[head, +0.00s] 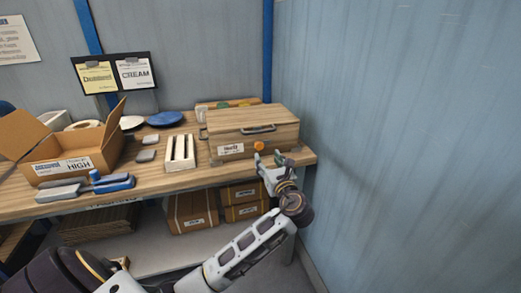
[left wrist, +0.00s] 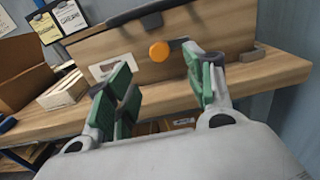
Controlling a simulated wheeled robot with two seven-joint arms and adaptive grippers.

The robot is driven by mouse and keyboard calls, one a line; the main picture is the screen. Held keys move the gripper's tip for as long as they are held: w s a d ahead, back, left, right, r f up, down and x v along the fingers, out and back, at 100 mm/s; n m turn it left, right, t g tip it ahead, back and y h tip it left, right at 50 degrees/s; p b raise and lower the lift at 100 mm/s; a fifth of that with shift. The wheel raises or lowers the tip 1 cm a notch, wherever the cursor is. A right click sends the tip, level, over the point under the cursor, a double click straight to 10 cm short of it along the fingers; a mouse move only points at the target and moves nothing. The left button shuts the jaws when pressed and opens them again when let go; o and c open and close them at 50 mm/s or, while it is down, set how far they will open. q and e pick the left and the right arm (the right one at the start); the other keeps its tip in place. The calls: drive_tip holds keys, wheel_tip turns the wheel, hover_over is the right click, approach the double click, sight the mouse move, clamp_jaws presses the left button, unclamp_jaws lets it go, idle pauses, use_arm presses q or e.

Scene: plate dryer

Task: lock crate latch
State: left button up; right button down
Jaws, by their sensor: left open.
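A wooden crate (head: 225,133) with a lid stands on the right end of the wooden table. Its front has a white label (head: 231,149), a dark handle and an orange round latch knob (head: 259,147). My left gripper (head: 268,158) is open, just in front of the crate's lower front near the knob. In the left wrist view its green-padded fingers (left wrist: 163,78) are apart with nothing between them, and the knob lies beyond them.
The table edge (left wrist: 180,97) runs below the fingers. A small dark piece (head: 296,149) is at the crate's right. A white slotted rack (head: 180,152) stands left of the crate, and an open cardboard box (head: 62,150) farther left. A blue wall (head: 400,130) closes the right side.

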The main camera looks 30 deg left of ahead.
sight(260, 147)
use_arm(q)
drive_tip(key=b+x, duration=0.1)
drive_tip(key=x, duration=0.6)
drive_tip(key=shift+w+a, duration=0.2)
drive_tip(key=shift+a, duration=0.05)
drive_tip(key=shift+w+a, duration=0.4)
drive_tip(key=shift+a, duration=0.05)
drive_tip(key=shift+w+a, duration=0.1)
use_arm(e)
drive_tip(key=r, duration=0.2)
drive_tip(key=a+r, duration=0.1)
drive_tip(key=r, duration=0.2)
drive_tip(key=shift+a+r, duration=0.1)
drive_tip(key=shift+r, duration=0.1)
